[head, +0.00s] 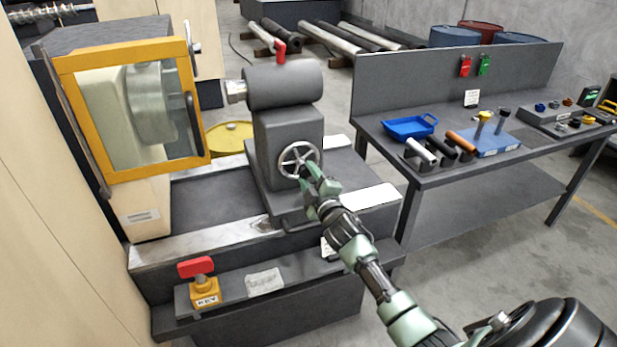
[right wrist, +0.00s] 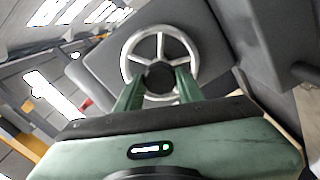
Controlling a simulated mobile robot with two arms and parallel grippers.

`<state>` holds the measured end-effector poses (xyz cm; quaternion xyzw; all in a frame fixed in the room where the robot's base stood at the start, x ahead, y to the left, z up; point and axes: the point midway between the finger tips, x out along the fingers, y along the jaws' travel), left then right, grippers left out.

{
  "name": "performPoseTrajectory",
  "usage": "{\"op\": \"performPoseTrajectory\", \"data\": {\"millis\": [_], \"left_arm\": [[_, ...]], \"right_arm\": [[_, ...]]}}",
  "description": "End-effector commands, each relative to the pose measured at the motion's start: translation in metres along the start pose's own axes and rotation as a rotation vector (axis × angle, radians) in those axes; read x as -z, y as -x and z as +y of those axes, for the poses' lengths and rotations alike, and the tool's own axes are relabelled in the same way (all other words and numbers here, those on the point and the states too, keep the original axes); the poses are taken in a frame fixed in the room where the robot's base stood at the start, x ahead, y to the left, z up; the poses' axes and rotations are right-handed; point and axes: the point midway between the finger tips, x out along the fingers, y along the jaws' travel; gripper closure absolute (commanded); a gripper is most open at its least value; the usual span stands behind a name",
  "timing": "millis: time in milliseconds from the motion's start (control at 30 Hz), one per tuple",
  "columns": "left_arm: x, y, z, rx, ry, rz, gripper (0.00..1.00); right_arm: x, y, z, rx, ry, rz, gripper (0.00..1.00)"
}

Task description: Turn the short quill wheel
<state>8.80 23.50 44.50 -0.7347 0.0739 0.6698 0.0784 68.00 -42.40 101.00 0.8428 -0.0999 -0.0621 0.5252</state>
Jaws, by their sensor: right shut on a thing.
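The quill wheel (head: 297,154) is a silver spoked handwheel on the front of the grey tailstock (head: 284,132). In the right wrist view the wheel (right wrist: 160,48) faces the camera, with a dark round piece at its middle. My right gripper (head: 310,178) reaches the wheel from the lower right. In the right wrist view its two green fingers (right wrist: 159,84) are closed on either side of the dark middle piece, which they partly hide. My left gripper is not in view.
A yellow-framed guard door (head: 66,103) stands to the left. A red key switch (head: 196,267) is on the front ledge. A grey workbench (head: 388,136) with a blue tray (head: 410,128) and several tools stands to the right. The floor beyond is partly clear.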

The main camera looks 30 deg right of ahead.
Motion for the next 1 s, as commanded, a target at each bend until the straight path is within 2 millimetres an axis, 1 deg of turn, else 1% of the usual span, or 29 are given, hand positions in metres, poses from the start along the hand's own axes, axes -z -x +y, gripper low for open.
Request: {"op": "performPoseTrajectory", "data": {"millis": [200, 500, 733, 1000], "left_arm": [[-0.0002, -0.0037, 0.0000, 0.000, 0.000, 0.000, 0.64], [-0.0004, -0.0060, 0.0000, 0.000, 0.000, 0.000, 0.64], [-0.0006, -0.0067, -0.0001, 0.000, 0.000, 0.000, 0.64], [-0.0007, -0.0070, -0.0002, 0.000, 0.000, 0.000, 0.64]], "right_arm": [[-0.0008, 0.0002, -0.0012, 0.001, 0.210, 0.000, 1.00], [-0.0007, 0.0003, -0.0014, 0.002, 0.458, 0.000, 1.00], [-0.0006, 0.0003, -0.0013, 0.002, 0.588, 0.001, 1.00], [-0.0004, 0.0004, -0.0019, 0.003, 0.658, 0.000, 1.00]]}}
